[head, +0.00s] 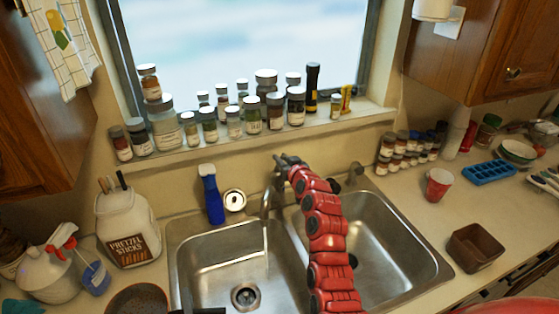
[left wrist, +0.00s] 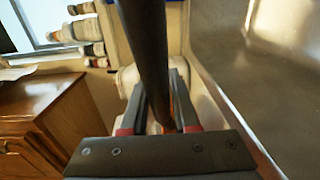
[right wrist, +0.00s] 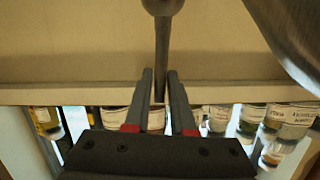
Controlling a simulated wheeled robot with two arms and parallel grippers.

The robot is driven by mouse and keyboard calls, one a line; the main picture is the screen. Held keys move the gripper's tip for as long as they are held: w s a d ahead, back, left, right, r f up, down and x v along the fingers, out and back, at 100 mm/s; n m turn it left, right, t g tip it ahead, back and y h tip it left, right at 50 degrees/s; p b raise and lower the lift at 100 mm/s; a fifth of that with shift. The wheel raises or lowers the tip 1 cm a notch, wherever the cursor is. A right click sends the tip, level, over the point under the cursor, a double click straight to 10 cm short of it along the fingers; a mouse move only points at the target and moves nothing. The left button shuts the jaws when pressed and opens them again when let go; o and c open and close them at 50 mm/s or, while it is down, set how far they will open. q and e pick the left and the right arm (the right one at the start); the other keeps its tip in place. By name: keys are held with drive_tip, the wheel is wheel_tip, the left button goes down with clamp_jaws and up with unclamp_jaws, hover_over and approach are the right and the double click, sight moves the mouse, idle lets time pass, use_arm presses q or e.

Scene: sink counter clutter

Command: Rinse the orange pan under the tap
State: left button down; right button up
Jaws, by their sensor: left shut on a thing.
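The orange pan (head: 138,299) shows at the bottom left of the head view, left of the sink; I see only its dark brown inside and rim. The tap (head: 268,198) stands behind the double sink (head: 178,262). My right gripper (head: 289,160) is at the top of the tap. In the right wrist view a thin metal rod (right wrist: 162,55) of the tap lies between its fingers; contact is unclear.
A blue bottle (head: 211,194) and a pretzel jar (head: 126,228) stand left of the tap. Several jars (head: 253,114) line the sill. The left basin (head: 215,262) is empty.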

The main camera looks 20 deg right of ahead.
drive_tip(key=o, duration=0.3)
drive_tip(key=shift+o, duration=0.2)
drive_tip(key=shift+s, duration=0.15)
drive_tip(key=b+v, duration=0.1)
drive_tip(key=v, duration=1)
drive_tip(key=shift+s, duration=0.4)
drive_tip(key=shift+d, duration=0.1)
